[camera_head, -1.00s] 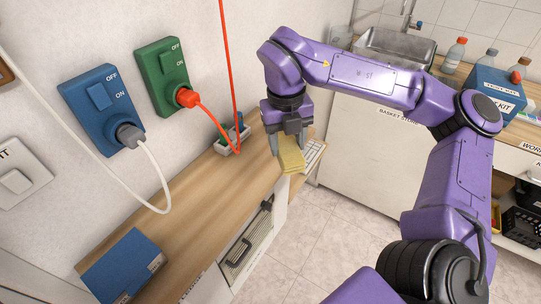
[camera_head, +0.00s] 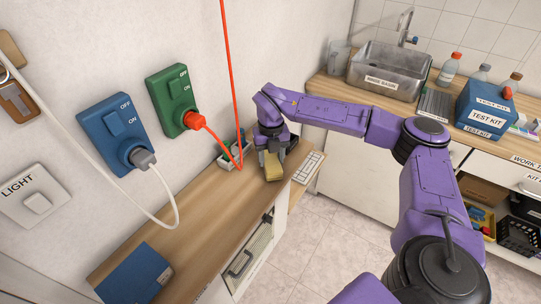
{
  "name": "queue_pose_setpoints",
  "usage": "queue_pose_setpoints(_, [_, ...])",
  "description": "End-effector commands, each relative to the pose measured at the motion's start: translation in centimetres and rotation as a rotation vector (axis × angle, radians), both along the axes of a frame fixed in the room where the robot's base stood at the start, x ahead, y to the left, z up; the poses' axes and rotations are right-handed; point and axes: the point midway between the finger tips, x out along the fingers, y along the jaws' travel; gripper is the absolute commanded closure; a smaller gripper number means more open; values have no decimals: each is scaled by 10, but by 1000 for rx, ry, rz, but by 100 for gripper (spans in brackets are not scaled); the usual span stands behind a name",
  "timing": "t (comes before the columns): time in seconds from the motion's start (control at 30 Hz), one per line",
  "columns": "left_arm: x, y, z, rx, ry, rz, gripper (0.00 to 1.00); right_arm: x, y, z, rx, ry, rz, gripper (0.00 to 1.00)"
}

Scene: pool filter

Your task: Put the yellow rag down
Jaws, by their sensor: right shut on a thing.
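My right gripper (camera_head: 270,152) points down at the far end of the wooden shelf top (camera_head: 217,205). It is shut on the yellow rag (camera_head: 272,167), a small folded cloth that hangs below the fingers. The rag's lower edge is at or just above the wood; I cannot tell whether it touches. The fingers partly hide the rag's upper part. My left gripper is not in view.
A small tray (camera_head: 229,158) stands by the wall left of the rag, with a red cord running to it. A white ribbed piece (camera_head: 309,167) lies to the right. A blue box (camera_head: 136,273) sits at the near end. The wood between is clear.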

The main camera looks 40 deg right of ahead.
Motion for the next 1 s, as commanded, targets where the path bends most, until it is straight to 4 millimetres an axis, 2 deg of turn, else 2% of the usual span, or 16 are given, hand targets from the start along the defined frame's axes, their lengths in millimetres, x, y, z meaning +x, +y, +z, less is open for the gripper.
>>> queue_pose_setpoints(0.23, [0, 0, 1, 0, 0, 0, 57, 0, 0, -6, 1, -1, 0, 76])
queue_pose_setpoints(0.27, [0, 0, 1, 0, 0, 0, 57, 0, 0, -6, 1, -1, 0, 42])
queue_pose_setpoints(0.3, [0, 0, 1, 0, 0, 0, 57, 0, 0, -6, 1, -1, 0, 29])
queue_pose_setpoints(0.33, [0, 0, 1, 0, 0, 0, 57, 0, 0, -6, 1, -1, 0, 22])
queue_pose_setpoints(0.67, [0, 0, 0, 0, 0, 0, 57, 0, 0, -1, 1, -3, -1, 22])
queue_pose_setpoints(0.77, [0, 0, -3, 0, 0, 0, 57, 1, 0, 15, 0, -8, -1, 22])
queue_pose_setpoints(1.0, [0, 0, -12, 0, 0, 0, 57, 1, 1, 76, 0, -8, -1, 22])
